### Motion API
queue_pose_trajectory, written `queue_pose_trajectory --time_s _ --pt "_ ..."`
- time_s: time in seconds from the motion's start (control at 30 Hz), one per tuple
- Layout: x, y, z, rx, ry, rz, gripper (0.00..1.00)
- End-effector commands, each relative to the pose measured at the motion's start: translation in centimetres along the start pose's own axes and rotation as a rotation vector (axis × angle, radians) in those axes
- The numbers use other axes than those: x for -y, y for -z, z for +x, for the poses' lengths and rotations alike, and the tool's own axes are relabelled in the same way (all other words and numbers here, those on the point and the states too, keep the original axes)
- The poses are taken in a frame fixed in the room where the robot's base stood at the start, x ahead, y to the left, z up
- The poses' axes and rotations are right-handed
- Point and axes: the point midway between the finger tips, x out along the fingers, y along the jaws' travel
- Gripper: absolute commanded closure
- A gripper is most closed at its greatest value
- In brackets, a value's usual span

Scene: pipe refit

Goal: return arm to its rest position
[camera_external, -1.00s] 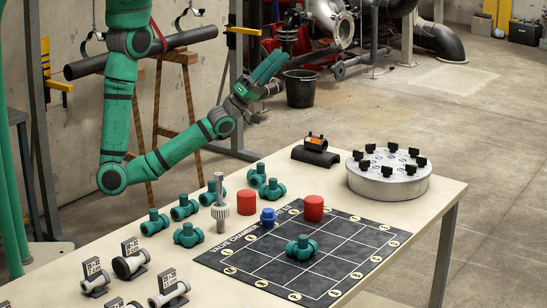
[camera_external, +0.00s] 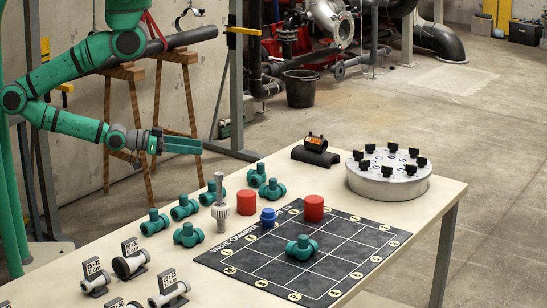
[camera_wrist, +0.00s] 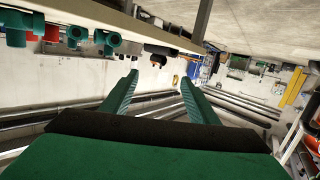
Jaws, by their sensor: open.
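My green arm is folded back at the left in the external view. My gripper (camera_external: 183,146) points right, level, in the air beyond the table's back-left edge and touches nothing. In the wrist view its two green fingers (camera_wrist: 157,92) stand apart with nothing between them. The table (camera_external: 436,193) shows tilted along the top of the wrist view, with green valve pieces (camera_wrist: 107,39) near its edge.
A black grid mat (camera_external: 327,281) with one green valve lies on the table. Red and blue pieces, several green valves (camera_external: 188,235), grey fittings and a round metal fixture (camera_external: 388,192) stand around it. Behind are a pipe on trestles (camera_external: 160,44) and a black bucket (camera_external: 300,90).

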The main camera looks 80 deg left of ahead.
Motion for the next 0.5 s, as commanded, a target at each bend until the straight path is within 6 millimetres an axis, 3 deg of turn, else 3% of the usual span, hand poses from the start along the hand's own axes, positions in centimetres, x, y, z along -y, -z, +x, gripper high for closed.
queue_pose_trajectory --time_s 0.13,0.5 --pt "0.92 -0.81 -1.46 0.048 -0.013 0.055 0.46" --pt "1.04 -0.88 -1.58 0.052 -0.014 0.062 0.46"
